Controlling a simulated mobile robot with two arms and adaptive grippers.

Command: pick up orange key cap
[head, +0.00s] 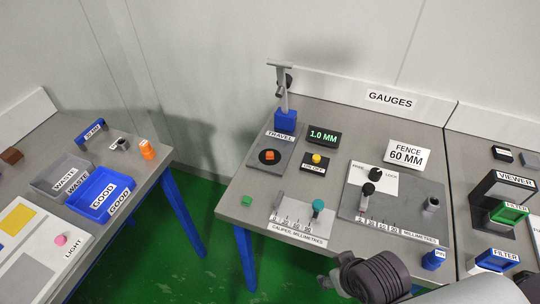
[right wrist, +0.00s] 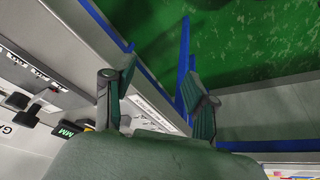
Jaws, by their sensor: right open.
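Two orange things show in the head view, and I cannot tell for certain which one is the key cap. A small orange block (head: 269,155) sits on a black disc on the TRAVEL plate, below the gauge stand. An orange rounded piece (head: 148,150) stands near the right edge of the left table. My right gripper (right wrist: 158,95) is open and empty in the right wrist view, its two fingers spread apart. In the head view it is at the front edge of the gauges table, well away from both orange things. My left gripper is not in view.
Blue GOOD and grey WASTE bins stand on the left table. A gap of green floor separates the tables.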

